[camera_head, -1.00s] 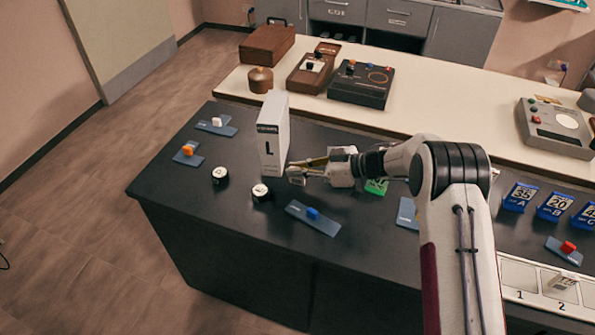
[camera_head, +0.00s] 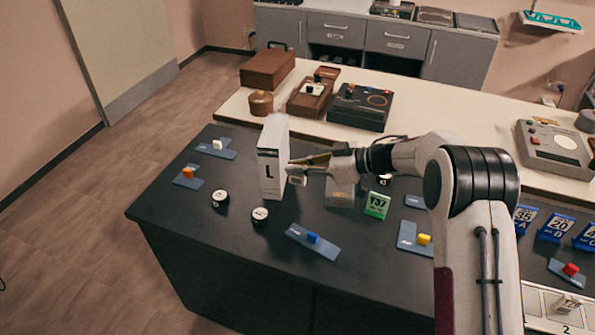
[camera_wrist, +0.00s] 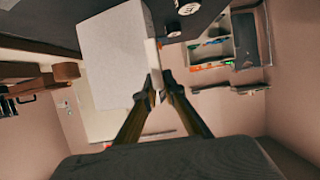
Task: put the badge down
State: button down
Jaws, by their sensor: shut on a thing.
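My gripper (camera_head: 298,168) is beside the upper right edge of a tall white box marked L (camera_head: 270,165), above the dark table. Its fingers are closed on a small pale piece (camera_head: 298,180), which I take to be the badge; its face cannot be read. In the wrist view the fingertips (camera_wrist: 159,93) meet around a thin pale edge, close to the white box (camera_wrist: 112,60). I cannot tell whether the held piece touches the box.
Blue plates with an orange (camera_head: 188,173), a blue (camera_head: 313,238) and a yellow block (camera_head: 424,239) lie on the dark table (camera_head: 220,260). A green number stand (camera_head: 377,205) is to the right.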

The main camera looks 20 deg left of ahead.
jog(key=shift+d, duration=0.1)
dwell(0.7)
jog(key=w+d+r+m+t, duration=0.15)
jog(key=w+d, duration=0.25)
jog(key=d, duration=0.7)
jog(key=w+d+r+m+t, duration=0.1)
jog(key=w+d+m+t, duration=0.3)
jog(key=d, duration=0.7)
jog(key=s+d+f+m+t+h, duration=0.2)
jog(key=d+m+t+h, duration=0.1)
jog(key=d, duration=1.9)
jog(key=shift+m+t+h, duration=0.4)
jog(key=shift+m+t, duration=0.05)
jog(key=shift+t, duration=0.3)
jog(key=shift+f, duration=0.1)
notch_tip(320, 180, down, 6)
